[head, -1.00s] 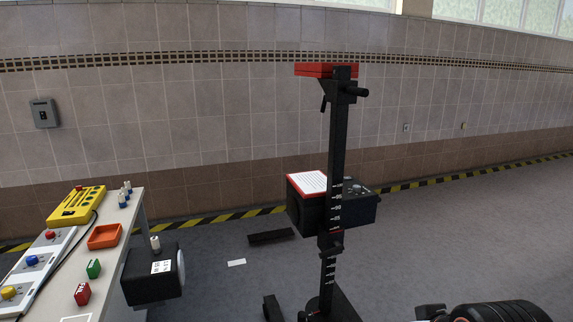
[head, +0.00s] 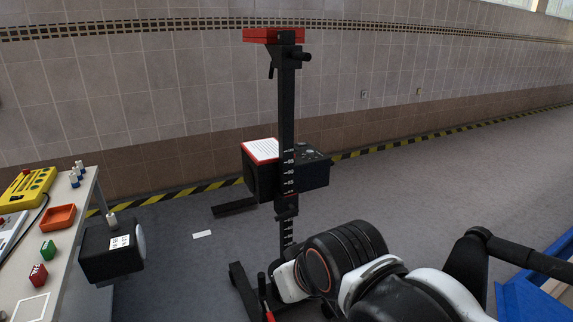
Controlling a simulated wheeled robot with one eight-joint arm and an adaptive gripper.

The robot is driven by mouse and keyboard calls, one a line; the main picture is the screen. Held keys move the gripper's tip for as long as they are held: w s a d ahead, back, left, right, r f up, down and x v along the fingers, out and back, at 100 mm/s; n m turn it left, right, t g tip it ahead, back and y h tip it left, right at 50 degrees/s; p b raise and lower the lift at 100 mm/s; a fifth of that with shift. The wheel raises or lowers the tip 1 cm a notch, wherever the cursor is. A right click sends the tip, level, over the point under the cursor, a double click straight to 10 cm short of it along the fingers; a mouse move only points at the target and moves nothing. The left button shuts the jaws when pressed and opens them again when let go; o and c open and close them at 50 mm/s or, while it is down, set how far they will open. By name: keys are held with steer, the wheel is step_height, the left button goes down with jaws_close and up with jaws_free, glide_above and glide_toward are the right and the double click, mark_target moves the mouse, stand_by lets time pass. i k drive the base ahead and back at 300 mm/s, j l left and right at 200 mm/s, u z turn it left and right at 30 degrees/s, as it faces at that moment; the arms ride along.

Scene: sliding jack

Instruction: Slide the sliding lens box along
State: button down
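The lens box (head: 315,175) is a black box on a dark upright column (head: 287,100) with white scale marks. The box has a sloping white sheet with a red border on its upper left and small knobs on top. The column crosses in front of it. A red plate (head: 273,35) caps the column. My arm, with black and white links, reaches in at the lower middle and covers part of the column's foot. I cannot make out my gripper's fingers, and no contact with the box shows.
A table (head: 75,262) at left holds a yellow device (head: 28,187), an orange tray (head: 58,217) and small coloured blocks. A black lamp-like box (head: 110,250) is at its right edge. A blue edge (head: 530,300) shows at lower right. Floor right of the column is open.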

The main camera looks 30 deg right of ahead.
mark_target(310, 174)
steer(key=i+l+u, duration=0.2)
steer(key=l, duration=0.35)
steer(key=i+l+u, duration=0.25)
steer(key=l, duration=0.3)
steer(key=l+u, duration=0.2)
steer(key=l, duration=0.4)
steer(key=l+u, duration=0.25)
steer(key=l, duration=1.3)
steer(key=i+l, duration=0.15)
steer(key=l, duration=1.7)
steer(key=k, duration=0.5)
steer(key=i+u, duration=0.2)
steer(key=i, duration=0.65)
steer(key=l+z, duration=0.15)
steer(key=j+u, duration=0.1)
